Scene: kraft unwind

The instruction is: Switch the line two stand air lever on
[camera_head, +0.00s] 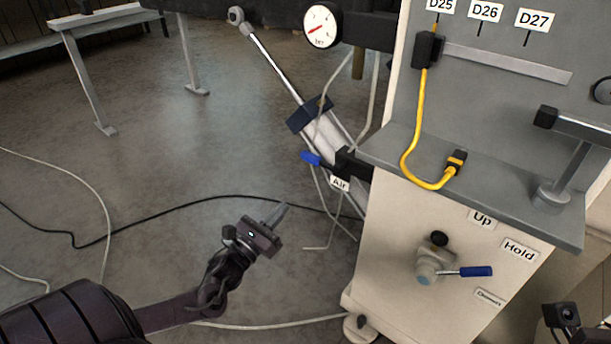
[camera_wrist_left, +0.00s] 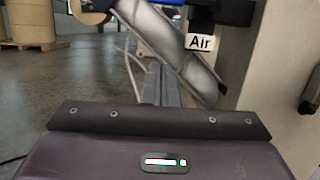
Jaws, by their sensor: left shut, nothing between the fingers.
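The air lever (camera_head: 310,158) has a blue handle that points left from a black valve body (camera_head: 350,163) on the left side of the cream cabinet. A white "Air" label (camera_head: 340,183) hangs just below it; the label also shows in the left wrist view (camera_wrist_left: 201,42). My left gripper (camera_head: 281,212) is shut and empty, below and left of the lever and apart from it. In the left wrist view its narrow grey fingers (camera_wrist_left: 160,88) point forward, left of the label. The fingers of my right gripper do not show.
The cabinet (camera_head: 395,250) carries a blue-handled valve (camera_head: 475,272) beside "Up" and "Hold" labels. A silver cylinder (camera_head: 325,130) slants behind the air lever, under a pressure gauge (camera_head: 321,26). A yellow cable (camera_head: 412,140) lies on the grey ledge. The floor at left is open, with loose cables.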

